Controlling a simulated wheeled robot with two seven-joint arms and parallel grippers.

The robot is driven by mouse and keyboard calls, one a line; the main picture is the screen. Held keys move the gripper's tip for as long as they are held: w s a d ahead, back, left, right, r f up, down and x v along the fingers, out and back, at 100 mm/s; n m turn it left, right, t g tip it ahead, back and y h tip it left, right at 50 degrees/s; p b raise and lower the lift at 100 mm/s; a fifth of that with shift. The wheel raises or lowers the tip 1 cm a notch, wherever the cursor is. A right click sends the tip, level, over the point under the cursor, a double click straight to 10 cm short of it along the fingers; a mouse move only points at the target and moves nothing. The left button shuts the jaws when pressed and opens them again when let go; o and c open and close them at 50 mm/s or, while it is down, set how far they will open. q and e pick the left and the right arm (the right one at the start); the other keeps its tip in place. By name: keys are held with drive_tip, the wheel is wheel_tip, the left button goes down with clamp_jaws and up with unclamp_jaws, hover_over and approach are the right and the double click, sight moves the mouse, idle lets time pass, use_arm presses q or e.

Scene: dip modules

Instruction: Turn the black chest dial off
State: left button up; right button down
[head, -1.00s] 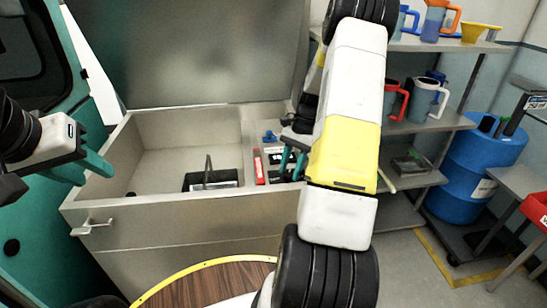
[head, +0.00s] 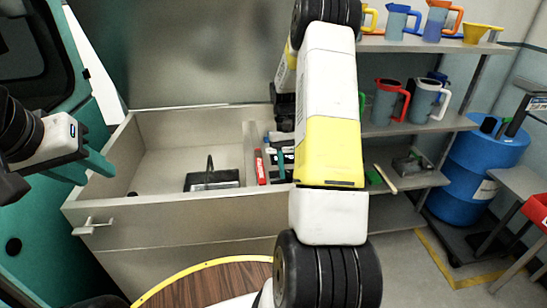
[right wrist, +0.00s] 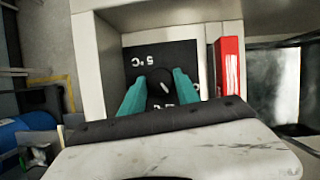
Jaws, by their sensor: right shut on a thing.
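The black chest dial (right wrist: 161,87) is a round black knob with a pale pointer mark, on a black panel (right wrist: 183,52) with white "5°C" lettering that appears upside down in the right wrist view. My right gripper (right wrist: 160,76) is shut on the dial, one teal finger on each side. In that view the pointer mark is slanted. In the head view my right arm hides most of the panel and the dial; a teal finger of the right gripper shows beside the arm. My left gripper (head: 88,172) hangs empty at the left, fingers apart.
The open metal chest (head: 160,215) has its lid up behind. A red block (head: 259,166) lies beside the panel; a black tray with a handle (head: 212,180) stands in the chest. Shelves with jugs (head: 388,98) and a blue barrel (head: 480,170) stand to the right.

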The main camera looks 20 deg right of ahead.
drive_tip(key=n, duration=0.2)
drive_tip(key=n+h, duration=0.1)
drive_tip(key=shift+a+n+h, duration=0.15)
drive_tip(key=shift+n+h, duration=0.15)
drive_tip(key=shift+n, duration=0.1)
drive_tip(key=shift+n+t+h, duration=0.4)
drive_tip(key=shift+n+h, duration=0.2)
drive_tip(key=shift+n, duration=1.3)
drive_tip(key=c, duration=0.9)
unclamp_jaws()
drive_tip(key=shift+a, duration=0.1)
drive_tip(key=v, duration=0.8)
